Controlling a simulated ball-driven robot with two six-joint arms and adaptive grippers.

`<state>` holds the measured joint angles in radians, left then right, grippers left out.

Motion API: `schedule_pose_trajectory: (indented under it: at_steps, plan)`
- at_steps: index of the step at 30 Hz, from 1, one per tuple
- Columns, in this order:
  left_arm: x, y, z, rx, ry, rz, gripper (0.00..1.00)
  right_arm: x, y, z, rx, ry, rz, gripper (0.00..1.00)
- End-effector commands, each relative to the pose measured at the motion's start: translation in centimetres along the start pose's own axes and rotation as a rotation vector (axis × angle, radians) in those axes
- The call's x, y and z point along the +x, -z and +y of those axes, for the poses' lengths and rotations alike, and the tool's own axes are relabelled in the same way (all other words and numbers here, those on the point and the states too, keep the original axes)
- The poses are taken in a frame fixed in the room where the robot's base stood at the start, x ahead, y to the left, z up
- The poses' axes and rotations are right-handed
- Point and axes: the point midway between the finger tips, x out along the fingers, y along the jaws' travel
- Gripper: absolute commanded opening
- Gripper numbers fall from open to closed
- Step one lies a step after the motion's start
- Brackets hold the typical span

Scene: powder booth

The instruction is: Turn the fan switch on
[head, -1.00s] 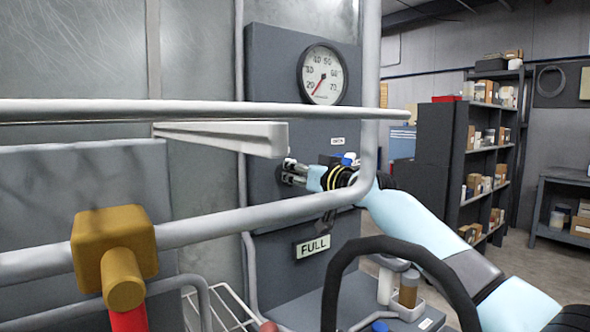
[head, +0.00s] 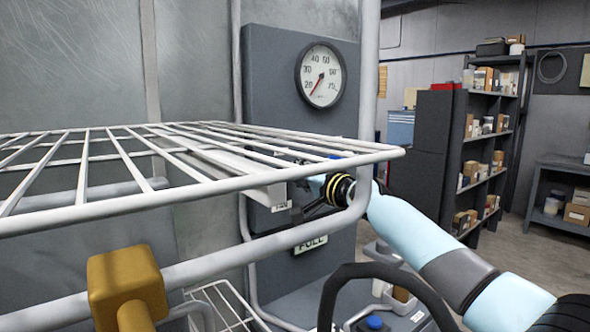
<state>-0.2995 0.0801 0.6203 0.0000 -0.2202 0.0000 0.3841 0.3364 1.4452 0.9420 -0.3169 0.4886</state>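A grey control panel (head: 268,75) with a round white gauge (head: 321,75) stands behind the wire rack. My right arm comes in from the right, and my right gripper (head: 302,188) is at the panel below the gauge. The rack's bars and front rim cover most of its fingers, so I cannot tell whether they are open or touching anything. I cannot make out the fan switch; that part of the panel is behind the rack and gripper. A small white label (head: 281,206) and a partly covered "FULL" label (head: 311,246) show lower down. My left gripper is not in view.
The white wire rack (head: 200,198) juts across the view in front of the panel. Below it are a grey rail (head: 240,255) and a brass-coloured block (head: 125,280). A dark curved hoop (head: 385,270) stands in front of my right arm. Shelves with boxes (head: 485,140) stand back right.

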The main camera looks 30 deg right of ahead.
Motion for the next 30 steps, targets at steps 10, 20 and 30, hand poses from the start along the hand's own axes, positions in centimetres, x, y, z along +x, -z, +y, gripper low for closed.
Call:
schedule_pose_trajectory:
  at_steps: [10, 20, 30]
  plan:
    - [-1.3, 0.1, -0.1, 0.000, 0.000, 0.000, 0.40, 0.0, 0.0, 0.2, 0.291, -0.002, 0.000, 0.00]
    - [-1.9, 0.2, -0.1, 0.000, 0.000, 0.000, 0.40, 0.0, -0.1, 0.5, 0.456, -0.002, 0.000, 0.00]
    - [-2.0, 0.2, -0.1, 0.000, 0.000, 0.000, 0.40, 0.0, -0.1, 0.5, 0.505, -0.002, 0.000, 0.00]
